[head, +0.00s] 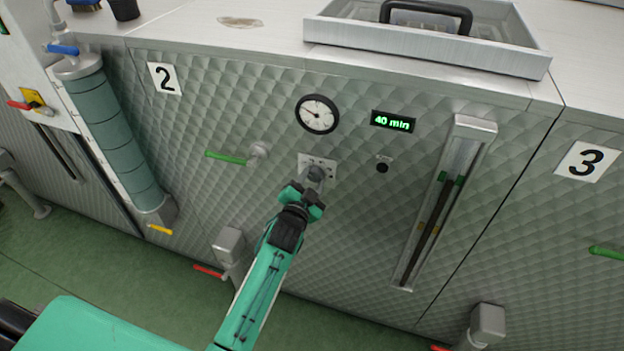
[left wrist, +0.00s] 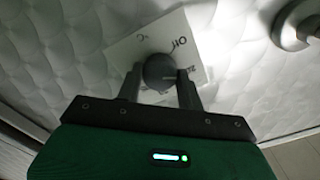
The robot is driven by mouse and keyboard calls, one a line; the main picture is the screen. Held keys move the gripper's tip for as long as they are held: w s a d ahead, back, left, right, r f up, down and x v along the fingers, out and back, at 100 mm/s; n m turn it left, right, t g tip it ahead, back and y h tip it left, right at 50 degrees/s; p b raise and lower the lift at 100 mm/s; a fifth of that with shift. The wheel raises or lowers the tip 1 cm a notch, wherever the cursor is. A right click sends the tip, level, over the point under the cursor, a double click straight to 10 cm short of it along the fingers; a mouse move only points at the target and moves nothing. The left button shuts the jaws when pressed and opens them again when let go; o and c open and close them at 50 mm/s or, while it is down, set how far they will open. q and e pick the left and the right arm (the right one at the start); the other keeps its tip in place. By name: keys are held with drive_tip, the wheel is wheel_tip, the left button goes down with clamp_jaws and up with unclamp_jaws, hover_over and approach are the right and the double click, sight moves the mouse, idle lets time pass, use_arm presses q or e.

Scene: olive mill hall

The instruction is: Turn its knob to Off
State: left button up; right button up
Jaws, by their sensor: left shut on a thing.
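The knob (head: 316,172) is a round grey knob on a pale label plate (head: 327,162) on the quilted metal front of machine 2, below a round gauge (head: 317,114). My left gripper (head: 309,186) reaches up to it from below and is shut on it. In the left wrist view the knob (left wrist: 158,71) sits between the two dark fingers (left wrist: 160,85), one on each side. The plate (left wrist: 196,45) shows lettering that reads like "Off", turned in the picture. The knob's pointer cannot be made out, and the fingers hide part of the plate. My right gripper is not in view.
A green-handled valve (head: 228,158) is left of the knob, and a small black button (head: 382,168) is right. A display (head: 392,121) reads 40 min. A sight-glass column (head: 445,200) stands farther right. A red-handled outlet (head: 229,245) sits low, near my left arm.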

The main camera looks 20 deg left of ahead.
use_arm(q)
drive_tip(key=n+p, duration=0.1)
drive_tip(key=n, duration=0.4)
drive_tip(key=shift+f+n, duration=0.1)
drive_tip(key=shift+n, duration=0.2)
drive_tip(key=n+p, duration=0.1)
drive_tip(key=n, duration=0.4)
drive_tip(key=shift+f+n, duration=0.1)
drive_tip(key=shift+n, duration=0.3)
drive_tip(key=o, duration=1)
drive_tip(key=shift+s, duration=0.1)
drive_tip(key=shift+s+a+b, duration=0.2)
drive_tip(key=shift+s+b, duration=1.25)
drive_tip(key=shift+s, duration=5.4)
